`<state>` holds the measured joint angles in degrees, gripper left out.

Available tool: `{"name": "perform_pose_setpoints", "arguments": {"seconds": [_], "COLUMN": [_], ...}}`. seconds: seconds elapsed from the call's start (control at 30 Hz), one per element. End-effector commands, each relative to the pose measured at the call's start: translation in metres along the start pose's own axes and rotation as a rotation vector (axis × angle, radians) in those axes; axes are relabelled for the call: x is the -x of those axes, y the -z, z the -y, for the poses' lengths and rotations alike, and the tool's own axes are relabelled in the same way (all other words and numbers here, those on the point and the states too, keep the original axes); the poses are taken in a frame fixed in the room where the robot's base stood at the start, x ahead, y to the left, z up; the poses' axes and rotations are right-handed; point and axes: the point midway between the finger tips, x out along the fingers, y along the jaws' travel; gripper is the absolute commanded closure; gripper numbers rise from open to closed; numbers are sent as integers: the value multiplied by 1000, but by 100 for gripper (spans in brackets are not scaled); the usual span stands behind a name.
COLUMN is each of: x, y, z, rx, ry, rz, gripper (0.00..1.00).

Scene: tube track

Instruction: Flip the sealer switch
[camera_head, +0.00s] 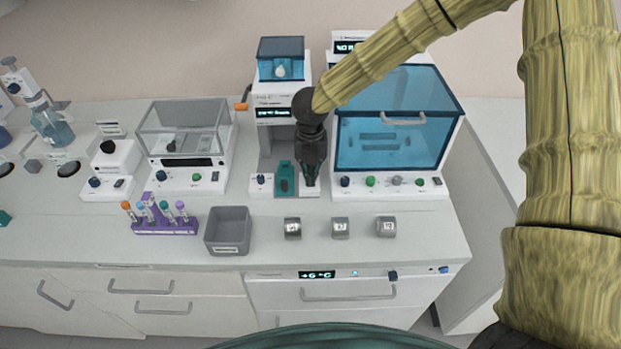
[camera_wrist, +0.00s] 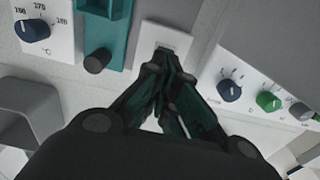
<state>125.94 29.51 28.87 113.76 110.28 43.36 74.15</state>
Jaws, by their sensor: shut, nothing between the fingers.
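The sealer (camera_head: 276,104) is a tall white unit with a small lit display and a blue clear hopper on top. Its base has a dark dial at left, a teal part (camera_head: 285,178) in the middle and a white switch panel (camera_head: 309,191) at right. In the wrist view the panel (camera_wrist: 180,35) lies right of the teal part (camera_wrist: 121,22). My gripper (camera_head: 310,184) is shut and empty, pointing down at this panel. In the wrist view its fingertips (camera_wrist: 164,52) cover most of the switch, so I cannot tell its position or whether they touch.
A blue-windowed cabinet (camera_head: 395,130) with knobs stands close on the right. A grey bin (camera_head: 228,231), a purple tube rack (camera_head: 166,227) and three metal blocks (camera_head: 340,228) sit in front. A clear-lidded device (camera_head: 183,131) stands left.

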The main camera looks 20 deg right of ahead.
Motion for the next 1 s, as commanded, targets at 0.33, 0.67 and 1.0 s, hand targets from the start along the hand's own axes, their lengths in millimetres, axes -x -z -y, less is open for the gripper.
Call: {"name": "perform_pose_setpoints", "arguments": {"seconds": [0.33, 0.67, 1.0], "x": [-4, -8, 7], "y": [0, 0, 0], "z": [0, 0, 0], "rx": [0, 0, 0], "ry": [0, 0, 0], "rz": [0, 0, -1], "gripper": [100, 100, 100]}}
